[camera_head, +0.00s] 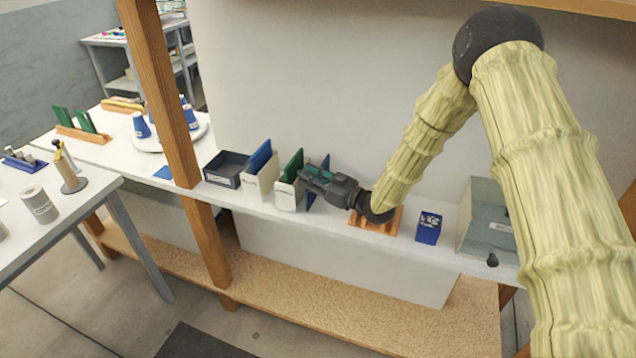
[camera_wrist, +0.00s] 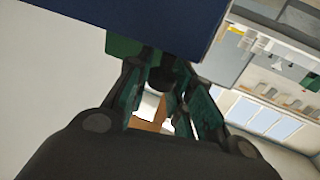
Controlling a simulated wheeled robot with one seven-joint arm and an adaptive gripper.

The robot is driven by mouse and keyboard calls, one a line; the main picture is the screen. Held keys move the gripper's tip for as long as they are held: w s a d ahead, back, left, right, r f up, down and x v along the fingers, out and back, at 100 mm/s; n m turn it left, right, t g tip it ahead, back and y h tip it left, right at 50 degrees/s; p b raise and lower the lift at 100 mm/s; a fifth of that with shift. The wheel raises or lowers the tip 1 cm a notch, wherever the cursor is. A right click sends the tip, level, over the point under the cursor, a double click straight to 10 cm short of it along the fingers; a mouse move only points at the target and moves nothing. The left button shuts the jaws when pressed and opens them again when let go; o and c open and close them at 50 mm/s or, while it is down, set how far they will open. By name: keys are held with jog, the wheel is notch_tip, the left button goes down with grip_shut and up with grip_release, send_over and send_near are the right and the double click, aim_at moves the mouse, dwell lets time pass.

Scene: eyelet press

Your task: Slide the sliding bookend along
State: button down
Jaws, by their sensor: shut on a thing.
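A dark blue upright plate (camera_head: 325,162), which looks like the sliding bookend, stands on the white shelf at the right end of a row of files. My gripper (camera_head: 312,181) reaches it from the right and is shut on it. The gripper covers the plate's middle, so the exact contact is hidden. In the wrist view the blue plate (camera_wrist: 150,15) fills the top, just beyond the teal fingers (camera_wrist: 165,80). A white holder with a green file (camera_head: 291,172) stands just left of the plate. Whether they touch is unclear.
A wooden post (camera_head: 165,100) rises at left.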

jog(key=shift+w+a, duration=0.1)
jog(key=shift+a, duration=0.05)
jog(key=c, duration=1.2)
grip_release()
jog(key=v, duration=1.2)
jog(key=shift+c, duration=0.5)
